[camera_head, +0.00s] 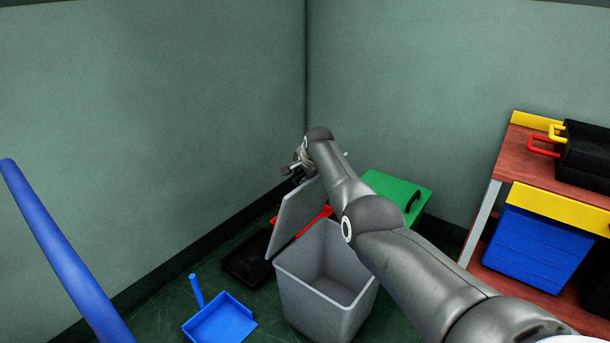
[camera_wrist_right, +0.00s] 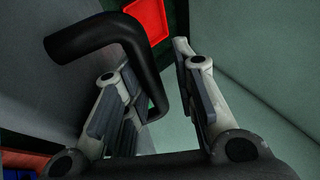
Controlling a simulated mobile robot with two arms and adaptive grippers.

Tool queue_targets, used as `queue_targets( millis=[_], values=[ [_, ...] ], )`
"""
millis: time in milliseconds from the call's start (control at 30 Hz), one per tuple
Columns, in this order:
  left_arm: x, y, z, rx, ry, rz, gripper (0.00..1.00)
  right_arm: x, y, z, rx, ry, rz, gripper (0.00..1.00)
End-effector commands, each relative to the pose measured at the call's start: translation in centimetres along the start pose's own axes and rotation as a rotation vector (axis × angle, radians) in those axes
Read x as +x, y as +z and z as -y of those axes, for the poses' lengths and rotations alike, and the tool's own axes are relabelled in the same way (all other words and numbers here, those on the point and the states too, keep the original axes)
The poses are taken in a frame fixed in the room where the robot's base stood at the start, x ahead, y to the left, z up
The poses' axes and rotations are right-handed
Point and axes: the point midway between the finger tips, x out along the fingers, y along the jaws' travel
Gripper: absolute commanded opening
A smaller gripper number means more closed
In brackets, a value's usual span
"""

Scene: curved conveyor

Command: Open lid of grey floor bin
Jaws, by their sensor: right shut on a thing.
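The grey floor bin (camera_head: 320,303) stands on the green floor with its top open and its empty-looking inside showing. Its grey lid (camera_head: 294,216) is tilted up steeply at the left side of the opening. My right gripper (camera_head: 296,170) is at the lid's upper edge, with my arm reaching over the bin from the right. In the right wrist view, a black bent handle (camera_wrist_right: 143,68) runs between the fingers of my right gripper (camera_wrist_right: 155,95), which is shut on it. The head view does not show this grip clearly. My left gripper is not in view.
A blue dustpan (camera_head: 222,320) and a black object (camera_head: 247,266) lie left of the bin. A green box (camera_head: 396,187) is behind my arm. A workbench (camera_head: 497,190) with a blue crate (camera_head: 540,245) stands right. A blue pole (camera_head: 65,255) crosses the left foreground.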

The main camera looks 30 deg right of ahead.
Motion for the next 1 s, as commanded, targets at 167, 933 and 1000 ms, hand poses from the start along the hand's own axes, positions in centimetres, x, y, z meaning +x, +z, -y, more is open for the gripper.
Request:
queue_targets(
  millis=[167,933,1000],
  values=[
    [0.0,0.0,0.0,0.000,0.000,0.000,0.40,0.0,0.3,0.8,-0.004,-0.026,-0.003,0.00],
    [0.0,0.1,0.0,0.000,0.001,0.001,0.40,-0.6,0.5,0.5,-0.002,-0.018,0.000,0.23],
    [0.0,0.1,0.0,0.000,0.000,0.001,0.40,-1.1,0.4,0.6,-0.002,-0.020,0.000,0.23]
  ],
)
